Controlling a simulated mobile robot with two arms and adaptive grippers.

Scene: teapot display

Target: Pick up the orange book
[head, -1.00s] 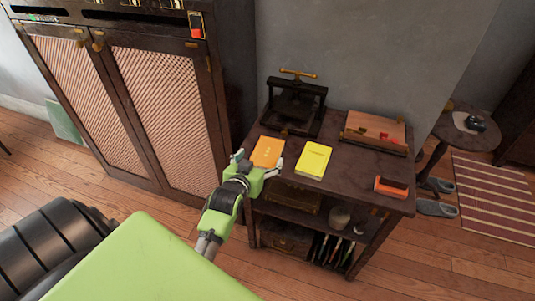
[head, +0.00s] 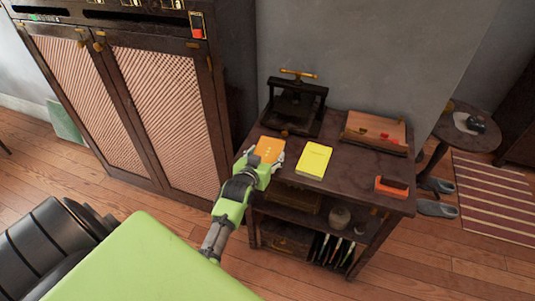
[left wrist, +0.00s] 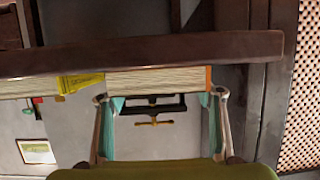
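The orange book (head: 269,149) lies flat near the left front edge of the dark wooden shelf table. In the left wrist view its cream page edge (left wrist: 155,82) faces the camera, with an orange strip at its right end. My left gripper (head: 261,160) is at the front edge of the book, fingers spread wide and empty. In the left wrist view the fingertips of the left gripper (left wrist: 160,95) stand near either end of the page edge. I cannot tell whether they touch it. The gripper hides the book's near edge in the head view. My right gripper is not in view.
A yellow book (head: 314,159) lies just right of the orange one. Behind are a black press (head: 294,103) and a wooden box (head: 374,132). An orange-and-dark object (head: 391,187) sits at the right front of the table (head: 345,186). A tall cabinet (head: 160,100) stands to the left.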

